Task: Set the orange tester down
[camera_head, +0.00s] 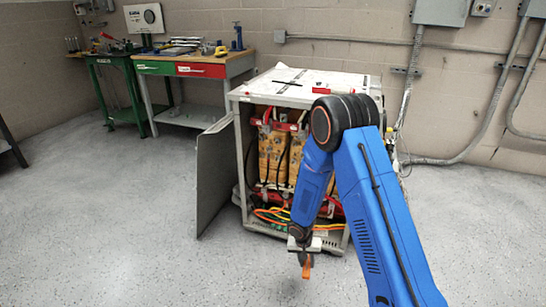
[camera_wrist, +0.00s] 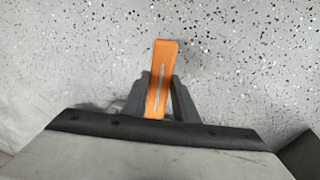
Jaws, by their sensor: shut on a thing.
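The orange tester (camera_wrist: 161,62) stands out between the two dark fingers of my gripper (camera_wrist: 160,95) in the wrist view. My gripper is shut on it. The tester is a slim orange piece with a thin pale line along its face. In the head view the tester (camera_head: 307,268) hangs just below my gripper (camera_head: 303,254), in front of the open cabinet. Speckled grey floor fills the background of the wrist view. The part of the tester between the fingers is partly hidden.
The open transformer cabinet (camera_head: 303,92) holds orange-yellow coils (camera_head: 272,160) and loose cables at its bottom. Its door (camera_head: 214,178) swings out to the left. A workbench (camera_head: 195,67) with tools and a green table (camera_head: 118,85) stand behind left. The floor (camera_head: 110,240) at left is clear.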

